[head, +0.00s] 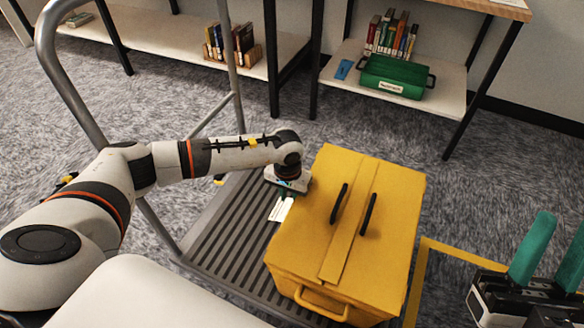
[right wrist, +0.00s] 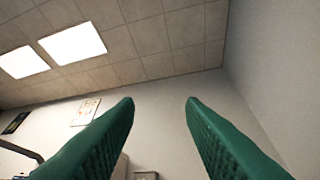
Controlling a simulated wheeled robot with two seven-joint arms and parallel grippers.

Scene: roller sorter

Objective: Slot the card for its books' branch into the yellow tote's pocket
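The yellow tote (head: 397,215) stands closed on a dark slatted cart deck, two black handles on its lid and a yellow handle on its front. My left gripper (head: 285,190) is at the tote's back left side, pointing down. A white card (head: 280,209) with small print sticks out below its fingers, which look shut on it. The card is beside the tote's left wall; the pocket is not visible, and I cannot tell whether the card touches it. My right gripper (head: 545,255) is open and empty at the right edge; its green fingers also show apart in the right wrist view (right wrist: 160,105).
The cart deck (head: 225,235) has a grey tube rail (head: 70,75) at left. A green tote (head: 395,78) with a label, a blue card (head: 343,69) and several books stand on the back right shelf. More books (head: 230,43) are on the back left shelf. Carpet is clear between.

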